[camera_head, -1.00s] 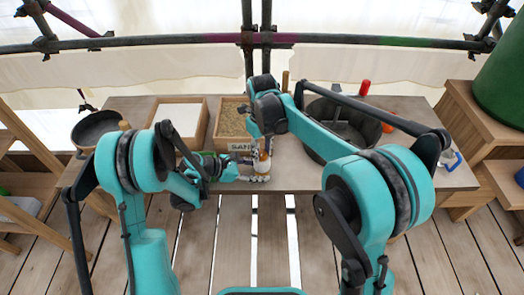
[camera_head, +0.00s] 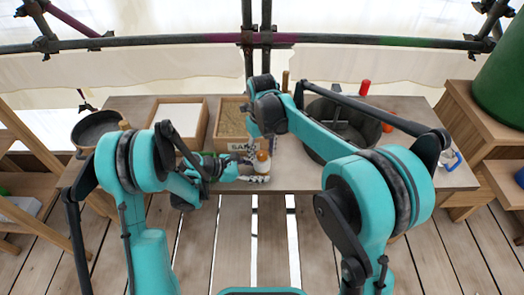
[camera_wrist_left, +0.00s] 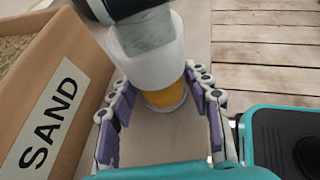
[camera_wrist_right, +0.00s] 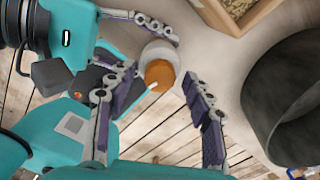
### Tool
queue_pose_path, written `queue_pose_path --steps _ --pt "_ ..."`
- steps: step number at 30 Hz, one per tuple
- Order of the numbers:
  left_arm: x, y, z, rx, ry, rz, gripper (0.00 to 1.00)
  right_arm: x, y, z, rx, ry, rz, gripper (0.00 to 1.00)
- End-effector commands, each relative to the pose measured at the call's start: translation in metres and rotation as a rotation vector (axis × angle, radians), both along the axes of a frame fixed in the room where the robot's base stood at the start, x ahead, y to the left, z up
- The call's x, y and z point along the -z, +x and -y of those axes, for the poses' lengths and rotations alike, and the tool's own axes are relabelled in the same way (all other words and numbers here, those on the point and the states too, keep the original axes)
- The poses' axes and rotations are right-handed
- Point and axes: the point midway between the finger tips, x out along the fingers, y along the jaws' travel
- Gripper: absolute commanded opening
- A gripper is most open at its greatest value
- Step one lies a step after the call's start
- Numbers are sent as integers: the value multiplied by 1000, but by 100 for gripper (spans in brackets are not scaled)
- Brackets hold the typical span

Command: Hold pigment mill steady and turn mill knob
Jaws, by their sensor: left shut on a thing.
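The pigment mill (camera_head: 262,168), white with an orange part, stands at the table's front edge. In the left wrist view its white body (camera_wrist_left: 150,68) rises between my fingers. My left gripper (camera_wrist_left: 162,85) is shut on the mill from the left side. My right gripper (camera_wrist_right: 160,80) is open over the mill, one finger on each side of the knob, with gaps showing. My right arm partly hides the mill from the head camera.
A box of sand (camera_head: 231,121) is behind the mill, with a white-filled tray (camera_head: 179,120) to its left. A large dark bucket (camera_head: 342,130) stands to the right. A dark bowl (camera_head: 96,128) is at the far left. The table front between is clear.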

Motion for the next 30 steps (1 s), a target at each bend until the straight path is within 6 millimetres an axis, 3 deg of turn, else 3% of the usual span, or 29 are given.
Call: queue_pose_path --steps 8,21,30 --pt "0 0 0 0 1 0 32 -8 0 0 0 0 0 51" --pt "0 0 0 0 1 0 32 -95 0 0 0 0 0 51" --pt "0 0 0 0 1 0 32 -120 0 0 0 0 0 51"
